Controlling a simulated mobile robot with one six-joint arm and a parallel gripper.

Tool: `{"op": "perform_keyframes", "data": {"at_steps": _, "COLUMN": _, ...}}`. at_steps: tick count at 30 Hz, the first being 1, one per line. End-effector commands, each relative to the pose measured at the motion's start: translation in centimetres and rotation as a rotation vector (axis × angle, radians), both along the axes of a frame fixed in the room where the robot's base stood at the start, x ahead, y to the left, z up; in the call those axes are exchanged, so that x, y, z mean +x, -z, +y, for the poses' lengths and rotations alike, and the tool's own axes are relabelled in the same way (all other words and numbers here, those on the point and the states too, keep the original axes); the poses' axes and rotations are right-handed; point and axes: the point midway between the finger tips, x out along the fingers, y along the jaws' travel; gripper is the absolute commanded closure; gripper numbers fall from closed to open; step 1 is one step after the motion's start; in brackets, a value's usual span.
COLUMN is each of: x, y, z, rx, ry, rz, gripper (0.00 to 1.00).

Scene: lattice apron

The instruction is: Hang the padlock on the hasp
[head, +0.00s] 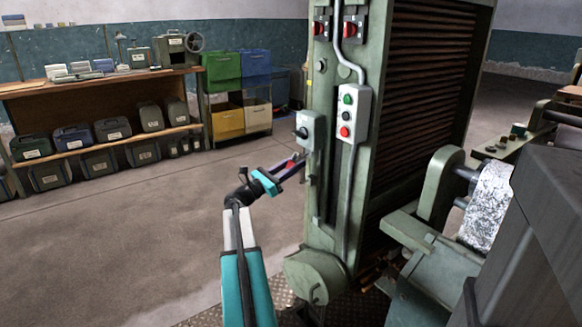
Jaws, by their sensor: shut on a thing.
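My gripper (298,161) reaches from the teal and white arm to the left edge of the green machine column. It is shut on a small red thing (291,164), which looks like the padlock. The jaws cover most of it, and its shackle cannot be made out. The fingertips are close to the column, just below a grey switch box (311,131) with a dark knob. A small metal fitting (311,180) on the column edge, below the fingertips, may be the hasp. At this size I cannot tell whether the padlock touches it.
The green machine column (345,200) carries a push-button box (348,114) and a grey conduit. A rounded green housing (316,276) juts out at its foot. A machine with a shiny metal roll (488,205) stands at right. The floor (130,235) at left is clear, before a wooden shelf (100,86).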

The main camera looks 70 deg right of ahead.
Motion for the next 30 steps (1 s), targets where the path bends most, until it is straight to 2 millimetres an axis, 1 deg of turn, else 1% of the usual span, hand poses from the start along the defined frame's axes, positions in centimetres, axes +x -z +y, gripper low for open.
{"op": "perform_keyframes", "data": {"at_steps": 19, "x": -1.3, "y": 0.5, "z": -2.1, "rx": 0.001, "ry": 0.0, "rz": 0.001, "gripper": 1.0}}
{"op": "perform_keyframes", "data": {"at_steps": 30, "x": -1.5, "y": 0.9, "z": -2.5, "rx": 0.0, "ry": -0.001, "rz": 0.0, "gripper": 1.0}}
